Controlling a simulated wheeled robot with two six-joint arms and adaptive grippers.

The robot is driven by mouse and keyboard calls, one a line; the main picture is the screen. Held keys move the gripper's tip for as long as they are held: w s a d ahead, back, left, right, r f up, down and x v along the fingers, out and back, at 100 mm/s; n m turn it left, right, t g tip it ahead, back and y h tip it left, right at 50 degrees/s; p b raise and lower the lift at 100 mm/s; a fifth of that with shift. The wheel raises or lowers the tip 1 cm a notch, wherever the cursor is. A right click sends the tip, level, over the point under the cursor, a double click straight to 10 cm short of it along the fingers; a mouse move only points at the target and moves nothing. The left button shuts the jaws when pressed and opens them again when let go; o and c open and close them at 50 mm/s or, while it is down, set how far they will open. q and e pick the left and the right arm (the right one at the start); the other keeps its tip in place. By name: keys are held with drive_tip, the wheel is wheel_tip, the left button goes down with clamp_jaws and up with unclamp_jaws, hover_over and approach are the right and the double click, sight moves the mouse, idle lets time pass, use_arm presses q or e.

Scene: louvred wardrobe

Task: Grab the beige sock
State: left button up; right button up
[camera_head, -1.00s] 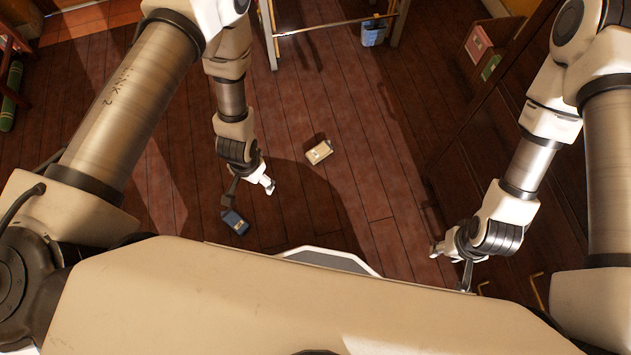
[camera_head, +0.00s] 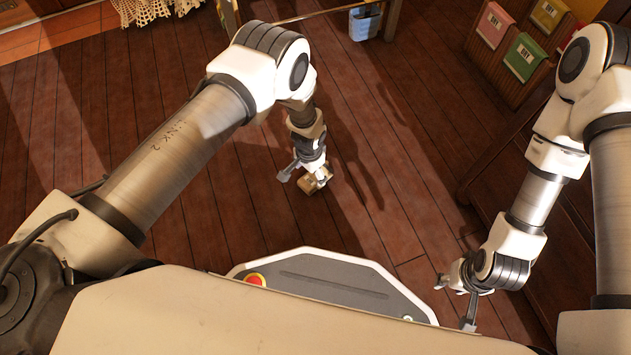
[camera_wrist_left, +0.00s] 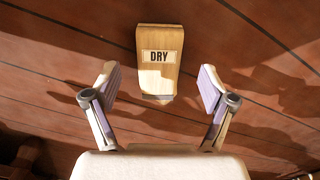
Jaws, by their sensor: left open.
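No plainly sock-shaped item shows. A beige, block-like piece (camera_head: 322,177) lies on the floor at my left gripper (camera_head: 303,180). In the left wrist view this beige piece (camera_wrist_left: 158,62) bears a "DRY" label and sits centred ahead of the fingertips. The left gripper (camera_wrist_left: 158,88) is open, with one finger on each side and a gap to the piece. In the head view the gripper partly covers it. My right gripper (camera_head: 454,302) hangs low at the right, its fingers apart and empty.
Red, green and yellow labelled boxes (camera_head: 525,57) stand at the upper right by dark wooden furniture. A light-blue bin (camera_head: 366,22) is at the top, beside a wooden frame (camera_head: 391,20). Lace cloth (camera_head: 150,8) hangs at the top left. The wooden floor (camera_head: 385,205) is mostly bare.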

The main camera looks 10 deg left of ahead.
sight(310, 180)
use_arm(q)
wheel_tip(310, 180, down, 4)
drive_tip(key=shift+f+b, duration=0.1)
drive_tip(key=shift+b, duration=0.95)
drive_tip(key=c, duration=1.2)
use_arm(e)
wheel_tip(310, 180, down, 3)
use_arm(q)
drive_tip(key=shift+r, duration=0.2)
drive_tip(key=shift+c, duration=0.2)
